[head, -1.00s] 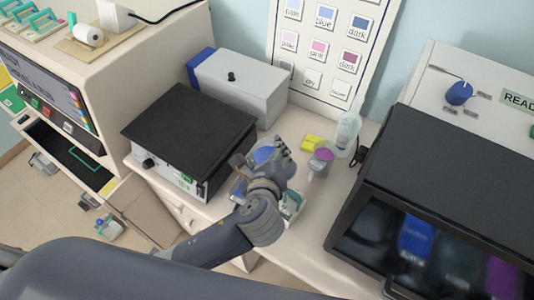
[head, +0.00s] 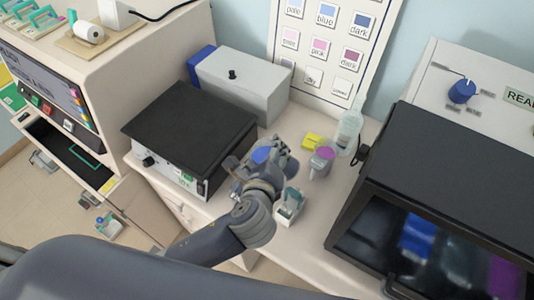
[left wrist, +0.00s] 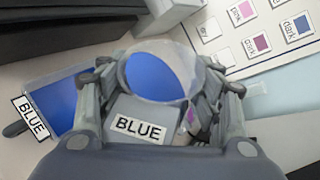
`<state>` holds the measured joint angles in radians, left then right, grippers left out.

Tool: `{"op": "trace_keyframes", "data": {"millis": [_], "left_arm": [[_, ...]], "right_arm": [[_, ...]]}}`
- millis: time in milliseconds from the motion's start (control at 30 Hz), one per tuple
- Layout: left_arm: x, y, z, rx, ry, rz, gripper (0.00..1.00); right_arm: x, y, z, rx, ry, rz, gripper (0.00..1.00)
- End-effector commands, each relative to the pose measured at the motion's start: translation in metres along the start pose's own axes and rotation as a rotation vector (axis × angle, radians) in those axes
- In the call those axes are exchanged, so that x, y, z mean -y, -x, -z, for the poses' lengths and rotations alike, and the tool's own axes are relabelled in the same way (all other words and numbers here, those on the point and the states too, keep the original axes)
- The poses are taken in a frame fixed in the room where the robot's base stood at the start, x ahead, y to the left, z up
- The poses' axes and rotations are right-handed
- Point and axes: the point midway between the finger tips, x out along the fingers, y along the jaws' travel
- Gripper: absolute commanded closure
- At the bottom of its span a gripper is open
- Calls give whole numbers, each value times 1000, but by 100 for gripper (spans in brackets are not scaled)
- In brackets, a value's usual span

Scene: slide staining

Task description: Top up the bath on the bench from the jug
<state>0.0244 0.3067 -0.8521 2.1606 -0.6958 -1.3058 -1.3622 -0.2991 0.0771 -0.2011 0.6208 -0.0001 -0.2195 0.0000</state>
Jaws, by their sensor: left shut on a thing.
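My left gripper (head: 268,165) is shut on the jug, with a finger on either side of it in the left wrist view (left wrist: 160,100). The jug (left wrist: 140,122) is grey, has a "BLUE" label and a round mouth showing blue liquid; its blue top also shows in the head view (head: 261,154). The bath (left wrist: 60,98), also labelled "BLUE" and holding blue liquid, stands just left of the jug in the wrist view. In the head view my gripper and arm largely hide the bath. I see no stream of liquid. My right gripper is out of view.
A black-topped box (head: 190,125) stands left of the gripper. A small pale holder with green (head: 291,205), a purple-topped jar (head: 321,162), a yellow block (head: 312,141) and a clear bottle (head: 347,133) are to the right. A large dark cabinet (head: 450,190) bounds the right.

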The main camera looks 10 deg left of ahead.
Motion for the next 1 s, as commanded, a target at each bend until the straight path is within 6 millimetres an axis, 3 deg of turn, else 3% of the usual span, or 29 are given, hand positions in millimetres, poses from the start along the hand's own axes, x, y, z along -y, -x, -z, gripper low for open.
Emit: {"op": "trace_keyframes", "data": {"millis": [400,1000], "left_arm": [[-3,-1,2,-25,96,42,75],[-2,-1,1,-25,94,42,75]], "right_arm": [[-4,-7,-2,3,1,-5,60],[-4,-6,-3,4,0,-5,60]]}}
